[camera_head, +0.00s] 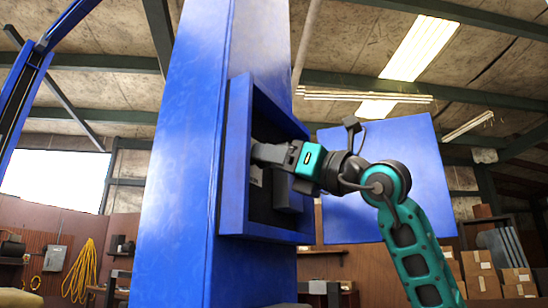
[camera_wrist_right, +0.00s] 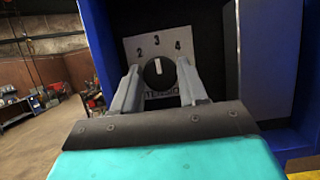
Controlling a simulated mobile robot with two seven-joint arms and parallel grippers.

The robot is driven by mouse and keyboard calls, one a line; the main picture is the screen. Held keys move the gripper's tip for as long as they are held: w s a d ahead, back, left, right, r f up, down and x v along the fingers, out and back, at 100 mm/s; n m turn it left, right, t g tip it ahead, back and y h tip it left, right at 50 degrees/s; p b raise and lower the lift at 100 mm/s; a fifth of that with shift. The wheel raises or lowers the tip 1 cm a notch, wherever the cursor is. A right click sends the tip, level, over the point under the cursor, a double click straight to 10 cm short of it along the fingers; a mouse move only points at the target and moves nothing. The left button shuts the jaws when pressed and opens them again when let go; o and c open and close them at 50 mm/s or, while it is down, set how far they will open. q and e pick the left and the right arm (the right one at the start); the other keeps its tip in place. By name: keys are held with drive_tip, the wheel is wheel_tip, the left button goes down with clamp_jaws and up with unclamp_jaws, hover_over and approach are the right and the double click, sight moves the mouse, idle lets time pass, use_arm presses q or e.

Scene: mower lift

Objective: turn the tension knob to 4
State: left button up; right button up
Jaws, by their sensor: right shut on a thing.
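The black tension knob (camera_wrist_right: 151,80) shows in the right wrist view, on a light dial plate (camera_wrist_right: 133,47) marked 2, 3 and 4 with a partly hidden TENSION label below. The knob's white mark points up, about at the 3. My right gripper (camera_wrist_right: 159,76) has one finger on each side of the knob and is shut on it. In the head view my right gripper (camera_head: 262,154) reaches into the open blue box (camera_head: 238,150), and the knob is hidden there. My left gripper is not in view.
The box sits on a tall blue column (camera_head: 185,150). Its blue door (camera_head: 395,170) stands open to the right, behind my right arm. A dark block (camera_head: 287,193) is inside the box, close below the gripper. Cardboard boxes (camera_head: 480,270) are stacked far right.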

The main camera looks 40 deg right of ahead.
drive_tip(key=shift+c, duration=1)
drive_tip(key=shift+m, duration=0.3)
drive_tip(key=shift+a+r+m+h, duration=0.1)
drive_tip(key=shift+m+h, duration=0.95)
drive_tip(key=shift+m, duration=0.9)
drive_tip(key=shift+a+f+m+h, duration=0.1)
drive_tip(key=shift+m+h, duration=0.9)
drive_tip(key=shift+m, duration=0.9)
drive_tip(key=shift+r+m+h, duration=0.1)
drive_tip(key=shift+m+h, duration=0.95)
drive_tip(key=shift+m, duration=1.2)
